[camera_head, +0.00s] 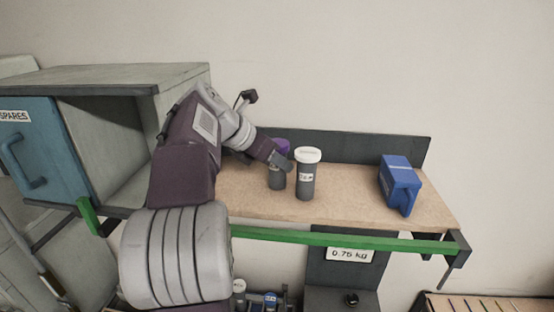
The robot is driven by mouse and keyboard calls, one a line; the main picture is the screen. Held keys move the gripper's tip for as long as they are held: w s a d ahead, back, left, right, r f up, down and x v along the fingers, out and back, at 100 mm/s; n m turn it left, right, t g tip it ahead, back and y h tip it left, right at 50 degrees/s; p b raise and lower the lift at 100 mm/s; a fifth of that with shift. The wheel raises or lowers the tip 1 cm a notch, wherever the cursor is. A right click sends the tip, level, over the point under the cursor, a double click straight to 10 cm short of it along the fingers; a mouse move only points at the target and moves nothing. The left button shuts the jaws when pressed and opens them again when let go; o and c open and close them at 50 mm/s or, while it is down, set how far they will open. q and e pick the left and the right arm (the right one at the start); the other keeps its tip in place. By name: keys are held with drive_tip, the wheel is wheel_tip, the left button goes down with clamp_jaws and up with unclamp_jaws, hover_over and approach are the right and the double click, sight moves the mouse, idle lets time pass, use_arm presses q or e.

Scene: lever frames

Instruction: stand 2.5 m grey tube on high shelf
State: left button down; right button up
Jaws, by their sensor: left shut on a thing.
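My left gripper (281,162) reaches in from the left over the high shelf (350,213) and is shut on a grey tube (277,182) with a purple cap. The tube is upright, and its base looks to be at the shelf board; I cannot tell whether it touches. The gripper hides part of its upper body, and its label is too small to read. Just to its right a second grey tube (307,187) with a white cap and a small pale label, also hard to read, stands upright on the shelf. My right gripper is not in view.
A blue box-shaped object (399,184) sits at the shelf's right. A green bar (345,240) runs along the front edge, and a dark back panel (370,147) stands behind. A grey cabinet (120,79) with a blue SPARES door is at left. Board between white-capped tube and blue object is clear.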

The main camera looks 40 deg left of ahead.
use_arm(q)
drive_tip(key=shift+w, duration=0.25)
drive_tip(key=shift+f, duration=0.15)
drive_tip(key=c, duration=1)
unclamp_jaws()
drive_tip(key=shift+o, duration=0.6)
drive_tip(key=shift+s, duration=0.25)
drive_tip(key=shift+r, duration=0.3)
drive_tip(key=v, duration=1.1)
drive_tip(key=shift+s+r, duration=0.2)
drive_tip(key=shift+s, duration=0.05)
drive_tip(key=shift+s+a, duration=0.1)
